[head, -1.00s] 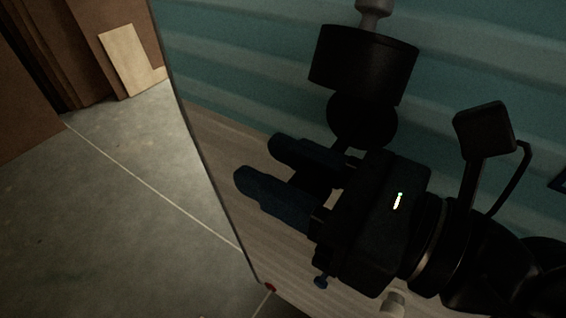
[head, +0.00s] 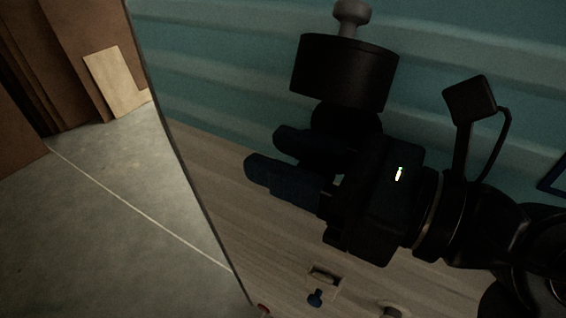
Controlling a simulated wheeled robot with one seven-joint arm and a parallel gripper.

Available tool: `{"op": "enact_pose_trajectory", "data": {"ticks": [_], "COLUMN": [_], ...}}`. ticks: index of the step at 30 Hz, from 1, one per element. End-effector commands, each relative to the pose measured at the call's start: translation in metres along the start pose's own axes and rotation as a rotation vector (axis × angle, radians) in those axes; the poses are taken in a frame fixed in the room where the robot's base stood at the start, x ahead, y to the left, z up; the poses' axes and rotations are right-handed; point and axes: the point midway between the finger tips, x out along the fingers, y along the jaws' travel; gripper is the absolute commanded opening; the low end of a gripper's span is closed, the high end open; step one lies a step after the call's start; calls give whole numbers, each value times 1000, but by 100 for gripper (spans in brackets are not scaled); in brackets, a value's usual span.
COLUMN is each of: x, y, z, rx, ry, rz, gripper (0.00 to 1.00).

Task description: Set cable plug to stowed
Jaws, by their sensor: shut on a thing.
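My gripper (head: 262,155) is in the middle of the head view, over the wooden panel, its two dark fingers pointing left. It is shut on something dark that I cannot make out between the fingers. I cannot pick out the cable plug with certainty; it may be this dark, hidden thing. The fingers are apart from both.
A black drum-shaped piece (head: 343,74) with a grey knob (head: 352,14) stands close above my gripper. A ribbed teal wall (head: 220,60) lies behind. The wooden panel (head: 200,160) ends at a dark edge on the left; open grey floor (head: 110,210) lies beyond.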

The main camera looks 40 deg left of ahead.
Motion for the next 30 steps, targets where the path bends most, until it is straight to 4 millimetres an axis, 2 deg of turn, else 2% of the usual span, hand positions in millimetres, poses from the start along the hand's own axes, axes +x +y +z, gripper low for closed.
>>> {"op": "enact_pose_trajectory", "data": {"ticks": [2, 3, 9, 19, 30], "x": [0, 0, 0, -6, -62], "y": [0, 0, 0, 0, -1], "z": [0, 0, 0, -1, -2], "rx": [0, 0, 0, 0, 0], "ry": [0, 0, 0, 0, 0], "rz": [-1, -1, -1, -2, -5], "gripper": [0, 41, 60, 61, 61]}}
